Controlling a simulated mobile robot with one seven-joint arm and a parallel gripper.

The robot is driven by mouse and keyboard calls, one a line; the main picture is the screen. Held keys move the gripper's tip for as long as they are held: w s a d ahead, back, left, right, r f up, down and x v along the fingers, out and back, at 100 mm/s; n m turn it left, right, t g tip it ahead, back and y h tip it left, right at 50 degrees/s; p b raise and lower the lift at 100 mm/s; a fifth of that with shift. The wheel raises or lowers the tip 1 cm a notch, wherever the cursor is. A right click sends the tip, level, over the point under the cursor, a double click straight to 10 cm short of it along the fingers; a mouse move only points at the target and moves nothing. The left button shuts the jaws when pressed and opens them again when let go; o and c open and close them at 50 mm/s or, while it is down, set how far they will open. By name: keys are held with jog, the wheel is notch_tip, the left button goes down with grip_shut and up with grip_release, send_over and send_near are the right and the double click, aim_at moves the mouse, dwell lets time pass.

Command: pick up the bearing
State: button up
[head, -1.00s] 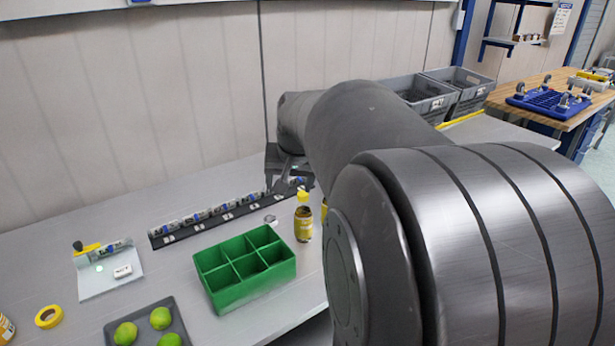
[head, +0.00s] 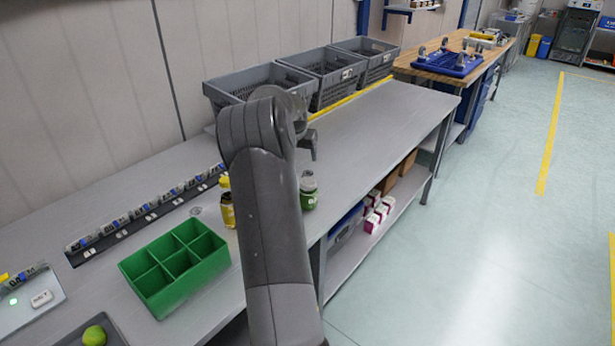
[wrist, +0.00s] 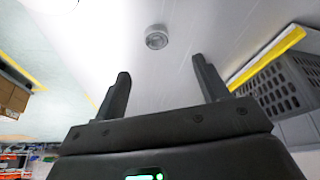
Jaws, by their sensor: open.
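In the wrist view, a small round metal piece that looks like the bearing (wrist: 157,37) lies on the grey tabletop. It is beyond my fingertips, roughly centred between them and apart from them. My gripper (wrist: 160,82) is open, with nothing between its two dark fingers. In the head view my gripper (head: 309,147) is above the table, in front of the grey crates.
A green divided box (head: 180,262), a yellow bottle (head: 227,208) and a green-labelled jar (head: 308,192) stand on the table (head: 375,125) near my arm. Grey crates (head: 262,85) line the back. A black rail (head: 145,222) runs at left. The table's right part is clear.

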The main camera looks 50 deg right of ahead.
aim_at(308, 173)
jog(key=x, duration=1.1)
jog(key=shift+s+d, duration=0.3)
jog(key=shift+d, duration=0.05)
jog(key=c, duration=1.1)
jog(key=shift+r, duration=0.15)
